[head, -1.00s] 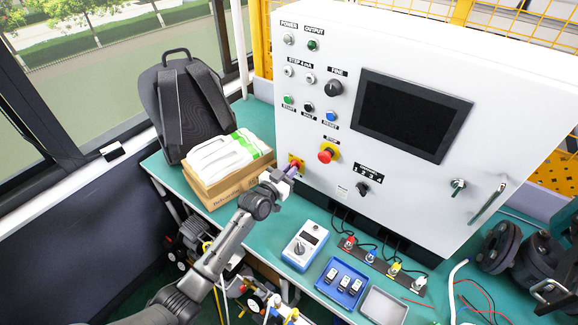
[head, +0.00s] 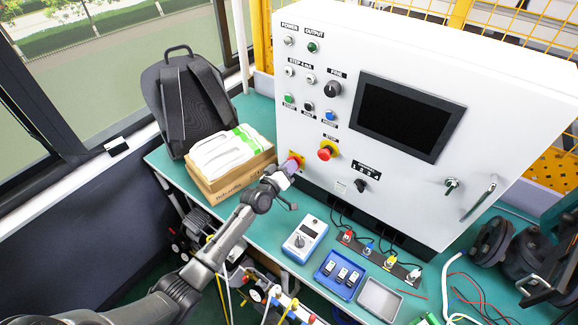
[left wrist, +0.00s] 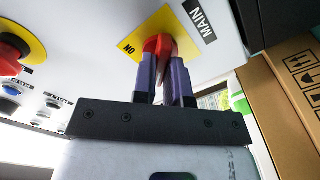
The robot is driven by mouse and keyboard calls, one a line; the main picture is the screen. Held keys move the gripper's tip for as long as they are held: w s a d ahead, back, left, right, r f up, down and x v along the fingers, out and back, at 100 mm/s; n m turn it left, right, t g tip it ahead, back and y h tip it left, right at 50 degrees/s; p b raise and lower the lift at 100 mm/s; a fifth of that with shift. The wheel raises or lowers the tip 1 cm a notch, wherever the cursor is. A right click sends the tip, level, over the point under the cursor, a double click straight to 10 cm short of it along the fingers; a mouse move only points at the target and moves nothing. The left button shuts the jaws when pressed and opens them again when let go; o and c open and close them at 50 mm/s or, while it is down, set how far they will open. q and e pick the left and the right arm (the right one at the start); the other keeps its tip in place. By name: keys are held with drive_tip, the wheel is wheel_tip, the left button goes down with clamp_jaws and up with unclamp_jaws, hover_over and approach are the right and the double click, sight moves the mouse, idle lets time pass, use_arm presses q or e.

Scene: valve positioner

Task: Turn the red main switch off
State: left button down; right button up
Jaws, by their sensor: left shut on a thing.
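The red main switch (left wrist: 162,46) sits on a yellow plate (left wrist: 185,22) marked ON, beside a MAIN label (left wrist: 201,20), on the white cabinet. My left gripper (left wrist: 165,72) has its purple fingers on either side of the red handle and is shut on it. The fingers hide part of the handle, and I cannot tell exactly which way it points. In the head view my left gripper (head: 289,166) reaches the lower left corner of the cabinet front and covers most of the switch. My right gripper is not in view.
A red stop button (head: 326,152) on yellow sits just right of the switch. A cardboard box (head: 228,176) with white packs and a black backpack (head: 185,105) stand to the left. A blue meter (head: 304,238) and a blue tray (head: 339,275) lie on the green bench in front.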

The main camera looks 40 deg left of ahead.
use_arm(q)
drive_tip(key=shift+n, duration=0.5)
drive_tip(key=c, duration=1.2)
unclamp_jaws()
drive_tip(key=shift+o, duration=0.2)
drive_tip(key=s+p, duration=0.2)
drive_tip(key=s, duration=1.1)
drive_tip(key=shift+s+d, duration=0.4)
drive_tip(key=shift+f, duration=0.1)
